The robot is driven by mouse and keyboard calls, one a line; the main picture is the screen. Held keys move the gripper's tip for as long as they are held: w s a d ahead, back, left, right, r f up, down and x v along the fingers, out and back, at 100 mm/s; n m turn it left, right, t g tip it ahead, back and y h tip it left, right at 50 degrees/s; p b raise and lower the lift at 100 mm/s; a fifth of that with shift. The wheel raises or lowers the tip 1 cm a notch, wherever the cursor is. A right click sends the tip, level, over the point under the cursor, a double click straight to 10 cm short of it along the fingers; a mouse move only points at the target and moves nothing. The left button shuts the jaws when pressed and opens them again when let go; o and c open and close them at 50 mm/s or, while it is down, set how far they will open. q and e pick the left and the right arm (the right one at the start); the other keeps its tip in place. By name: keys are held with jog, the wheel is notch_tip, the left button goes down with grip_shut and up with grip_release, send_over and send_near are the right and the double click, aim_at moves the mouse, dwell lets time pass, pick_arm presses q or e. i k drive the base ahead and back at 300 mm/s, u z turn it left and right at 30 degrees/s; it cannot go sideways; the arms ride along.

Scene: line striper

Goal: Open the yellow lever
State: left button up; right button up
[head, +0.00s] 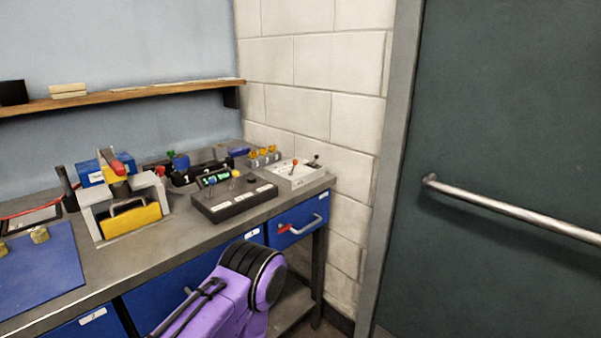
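A lever with a yellow ball knob (236,173) stands roughly upright on a dark control box (238,204) on the workbench. A lever with a blue knob (211,181) stands to its left on the same box, and a small black knob (252,181) sits to its right. The yellow lever's exact tilt is too small to tell. Neither of my grippers shows; only a purple arm link with a black joint, which looks like mine, rises in front of the bench, below the control box.
A light grey box with a red-knobbed lever (295,168) stands right of the dark box. A grey fixture with a yellow drawer (130,220) stands left. Blue drawers (298,222) sit under the bench (185,238). A dark door with a bar (510,212) is at right.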

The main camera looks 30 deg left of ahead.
aim_at(235, 173)
jog(key=z, duration=0.1)
jog(key=k, duration=0.6)
jog(key=u, duration=0.85)
jog(key=i, duration=0.45)
